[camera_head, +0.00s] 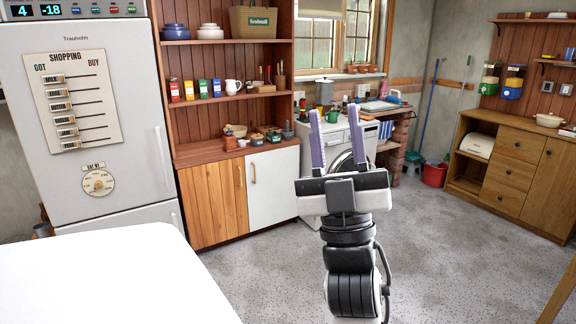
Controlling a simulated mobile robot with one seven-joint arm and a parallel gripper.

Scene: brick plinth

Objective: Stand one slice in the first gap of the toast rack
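My gripper (337,114) is raised in the middle of the view, with its two purple fingers pointing up. The fingers are wide apart and nothing shows between them. I cannot make out a toast rack or a bread slice anywhere in this view. Small items on the worktop (383,106) by the window, behind my gripper, are too small to tell apart. My gripper hides part of the white front-loading machine below the window.
A wooden cabinet (212,203) with crowded shelves stands beside the fridge (95,110). A brick support (401,135) holds the worktop's right end. A red bucket (434,174) stands near a wooden sideboard (515,170). A bare white surface (110,285) fills the lower left. The grey floor is mostly clear.

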